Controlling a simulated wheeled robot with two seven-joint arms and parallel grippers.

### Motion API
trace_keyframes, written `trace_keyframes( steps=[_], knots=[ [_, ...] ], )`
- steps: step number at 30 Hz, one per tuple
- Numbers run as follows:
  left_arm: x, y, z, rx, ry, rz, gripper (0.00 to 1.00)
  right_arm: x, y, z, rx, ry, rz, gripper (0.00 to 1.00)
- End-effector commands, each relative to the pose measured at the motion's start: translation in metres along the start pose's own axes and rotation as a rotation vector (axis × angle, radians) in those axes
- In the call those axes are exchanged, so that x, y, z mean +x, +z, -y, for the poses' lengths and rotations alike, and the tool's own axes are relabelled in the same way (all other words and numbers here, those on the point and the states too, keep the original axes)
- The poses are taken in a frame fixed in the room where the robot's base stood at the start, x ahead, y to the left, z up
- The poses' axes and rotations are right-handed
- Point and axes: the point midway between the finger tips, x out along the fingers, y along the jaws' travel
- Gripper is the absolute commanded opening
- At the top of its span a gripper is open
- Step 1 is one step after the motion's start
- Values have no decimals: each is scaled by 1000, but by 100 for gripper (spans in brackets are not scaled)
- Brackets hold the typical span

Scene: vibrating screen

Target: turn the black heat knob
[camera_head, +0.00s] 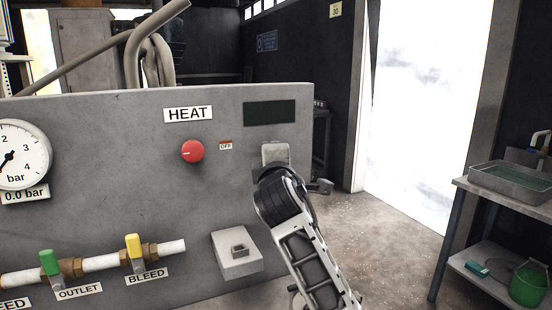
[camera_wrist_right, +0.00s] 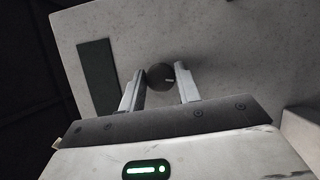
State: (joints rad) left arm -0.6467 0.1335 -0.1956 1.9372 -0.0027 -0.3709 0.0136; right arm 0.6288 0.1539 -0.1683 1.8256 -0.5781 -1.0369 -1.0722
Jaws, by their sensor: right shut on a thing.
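The black heat knob (camera_wrist_right: 160,76) shows in the right wrist view, round and dark with a short pale mark on its face. My right gripper (camera_wrist_right: 160,88) has one finger on each side of it and is shut on it. In the head view my right arm reaches the grey panel (camera_head: 110,190) just below the dark display, and the knob is hidden there behind the arm. The white HEAT label (camera_head: 188,114) is to the left of the arm. My left gripper is in neither view.
A red round knob (camera_head: 193,151) with a small OFF label (camera_head: 225,146) is left of my arm. A grey box (camera_head: 237,254) juts out below. Yellow (camera_head: 134,246) and green (camera_head: 49,262) valve handles and a gauge (camera_head: 20,155) are further left. A metal table (camera_head: 463,200) stands at right.

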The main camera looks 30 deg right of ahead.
Motion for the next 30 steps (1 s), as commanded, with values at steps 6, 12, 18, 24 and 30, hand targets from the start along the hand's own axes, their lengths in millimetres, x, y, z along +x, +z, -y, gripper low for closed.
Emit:
trace_keyframes(
  steps=[6, 12, 18, 24, 30],
  knots=[
    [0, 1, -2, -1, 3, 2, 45, 0, -1, 0, 195, -84, -1, 10],
    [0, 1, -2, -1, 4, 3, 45, 0, 0, -1, 370, -156, -1, 10],
    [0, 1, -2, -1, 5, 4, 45, 0, 0, -1, 545, -230, 0, 10],
    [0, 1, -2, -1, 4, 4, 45, 0, 0, -1, 720, -303, 0, 10],
    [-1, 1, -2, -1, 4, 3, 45, 0, 1, -2, 892, -374, 0, 10]
  ],
)
